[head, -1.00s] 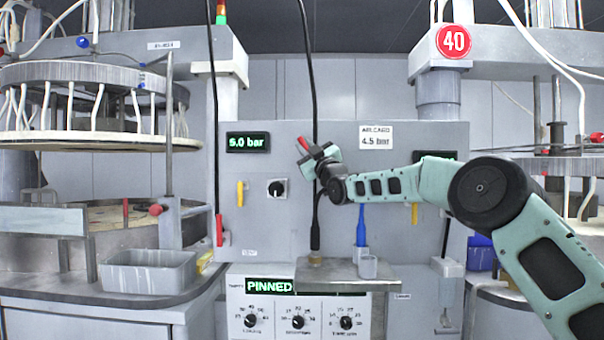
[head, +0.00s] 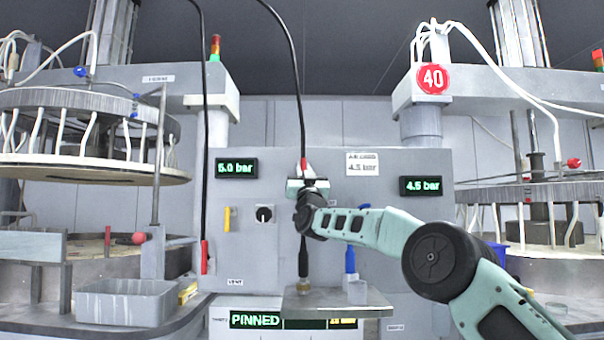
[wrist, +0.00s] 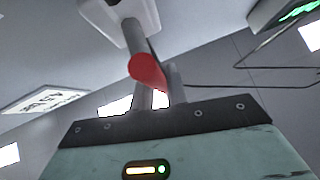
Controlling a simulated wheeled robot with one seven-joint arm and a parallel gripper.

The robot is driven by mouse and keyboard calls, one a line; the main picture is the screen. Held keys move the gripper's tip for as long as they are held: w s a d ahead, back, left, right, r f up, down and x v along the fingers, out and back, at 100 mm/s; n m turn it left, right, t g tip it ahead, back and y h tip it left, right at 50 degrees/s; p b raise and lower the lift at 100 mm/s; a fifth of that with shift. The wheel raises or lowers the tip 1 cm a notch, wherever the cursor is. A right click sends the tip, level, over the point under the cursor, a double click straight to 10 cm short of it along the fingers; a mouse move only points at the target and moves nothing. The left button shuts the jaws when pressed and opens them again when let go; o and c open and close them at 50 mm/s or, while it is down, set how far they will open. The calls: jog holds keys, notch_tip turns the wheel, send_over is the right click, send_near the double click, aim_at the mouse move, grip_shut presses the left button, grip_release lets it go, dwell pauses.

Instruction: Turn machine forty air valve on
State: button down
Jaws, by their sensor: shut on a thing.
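A lever with a red end (head: 303,164) stands at the middle of the grey panel (head: 275,195). It points roughly upward. My gripper (head: 305,183) is shut on this red lever, just below its tip in the head view. In the wrist view the red end (wrist: 149,72) shows close up beyond the gripper body, with grey parts around it. My gripper and wrist hide the lever's base. A round red sign reading 40 (head: 432,79) hangs on the right machine. A right-hand display (head: 422,185) reads 4.5 bar.
A left display (head: 236,168) reads 5.0 bar, with a yellow lever (head: 227,218) and black knob (head: 264,213) below. A black hose (head: 301,110) hangs close to my gripper. A blue handle (head: 350,262) and small shelf (head: 335,302) lie below. A grey bin (head: 125,302) stands left.

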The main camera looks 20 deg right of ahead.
jog(key=shift+w+f+h, duration=0.1)
jog(key=shift+f+h, duration=0.05)
jog(key=shift+h, duration=0.15)
jog(key=c, duration=1.4)
grip_release()
jog(key=b+v, duration=0.6)
jog(key=v, duration=1.1)
jog(key=shift+s+d+f, duration=0.1)
jog(key=shift+s, duration=0.15)
